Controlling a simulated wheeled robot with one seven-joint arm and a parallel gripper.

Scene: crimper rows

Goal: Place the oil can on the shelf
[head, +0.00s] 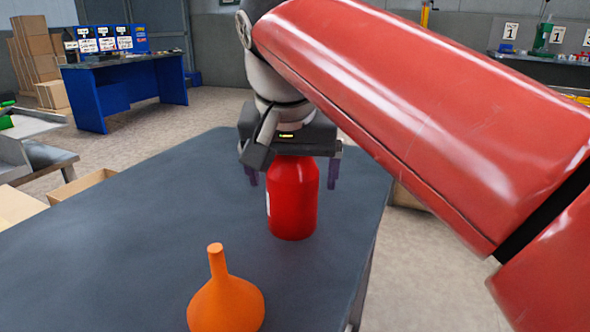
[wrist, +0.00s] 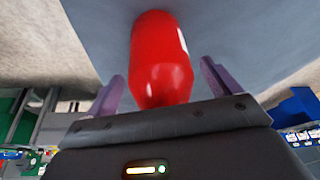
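The red can (head: 292,205), which I take for the oil can, stands upright on the dark grey table; a white label patch shows on its left side. My gripper (head: 293,178) is above the can, pointing down, with its purple fingers on either side of the can's upper part. In the wrist view the can (wrist: 162,62) lies between the two fingers (wrist: 162,88), with a gap on each side, so the gripper is open. The can's top is hidden under the gripper. I cannot tell which surface is the shelf.
An orange funnel (head: 227,303) stands spout-up on the table (head: 130,235), nearer than the can. Behind at left is a blue workbench (head: 125,60) with sign cards and stacked cardboard boxes (head: 38,60). Another bench (head: 545,60) with numbered cards stands at the far right. The table's left part is clear.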

